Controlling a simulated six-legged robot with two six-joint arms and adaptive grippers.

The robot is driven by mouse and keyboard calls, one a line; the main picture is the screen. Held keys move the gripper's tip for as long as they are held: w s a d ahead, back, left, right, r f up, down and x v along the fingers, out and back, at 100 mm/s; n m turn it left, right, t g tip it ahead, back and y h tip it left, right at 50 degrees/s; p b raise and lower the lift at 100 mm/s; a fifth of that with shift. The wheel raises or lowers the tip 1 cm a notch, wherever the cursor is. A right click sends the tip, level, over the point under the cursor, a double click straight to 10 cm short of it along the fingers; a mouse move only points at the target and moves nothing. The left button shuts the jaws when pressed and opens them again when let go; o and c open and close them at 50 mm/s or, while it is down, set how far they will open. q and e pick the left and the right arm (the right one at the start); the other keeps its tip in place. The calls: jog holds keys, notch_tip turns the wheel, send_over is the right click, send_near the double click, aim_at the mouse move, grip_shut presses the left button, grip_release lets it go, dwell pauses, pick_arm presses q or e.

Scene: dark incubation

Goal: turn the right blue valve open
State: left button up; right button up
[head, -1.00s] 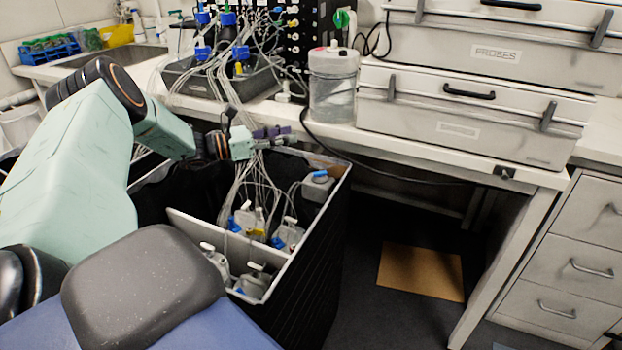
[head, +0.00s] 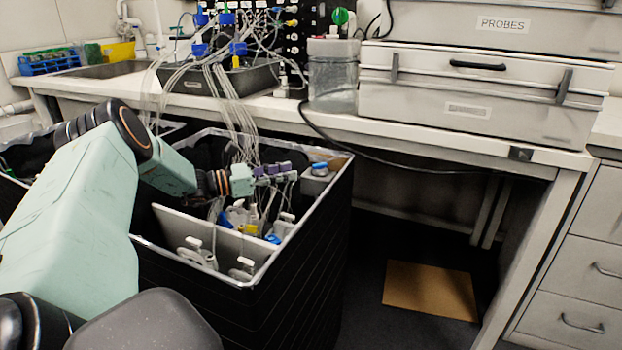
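My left gripper (head: 278,173) reaches in from the left over the black bin (head: 300,240). Its purple and grey fingers are seen from the side, so their gap is unclear. A grey container with a blue top (head: 319,166) sits in the bin's far right corner, just right of the fingertips; I cannot tell whether they touch. Other blue parts (head: 222,217) and (head: 273,239) show lower in the bin among white-handled containers. On the bench, blue valve-like fittings include a left one (head: 200,50) and a right one (head: 238,49). My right gripper is out of view.
Clear tubes (head: 232,115) hang from the bench into the bin beside my gripper. A clear jar (head: 333,80) and the PROBES cases (head: 480,95) stand on the bench (head: 420,139). A brown board (head: 430,290) lies on the floor.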

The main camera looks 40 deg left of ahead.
aim_at(313, 166)
pick_arm(q)
jog(key=b+x, duration=0.2)
jog(key=x, duration=0.4)
jog(key=shift+w+d, duration=0.25)
jog(key=shift+w, duration=0.05)
jog(key=shift+w+d+r, duration=0.15)
jog(key=shift+w+d, duration=0.1)
jog(key=shift+w, duration=0.15)
grip_shut()
